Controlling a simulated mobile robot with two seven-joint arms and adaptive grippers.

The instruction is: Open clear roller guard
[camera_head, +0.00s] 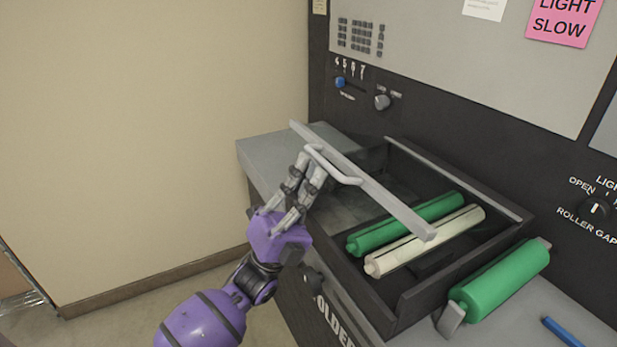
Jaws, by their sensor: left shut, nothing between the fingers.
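The roller guard shows as a long grey bar (385,200) with a pale loop handle (350,179) on its near side. Its clear panel is hard to make out. The bar stands above the open-topped dark roller box (405,300), slanting across it, so the guard looks at least partly raised; the exact angle cannot be told. Green (438,208) and cream (425,243) rollers lie in the box below. My left gripper (308,163) is shut and empty, its fingertips at the handle's left end, touching or very close. My right gripper is not in view.
Another green roller (503,279) lies right of the box, near a blue stick (563,332). The dark machine panel behind carries a blue slider (340,82), a grey knob (382,102) and a roller gap knob (595,208). A beige wall (150,130) stands left, with free floor before it.

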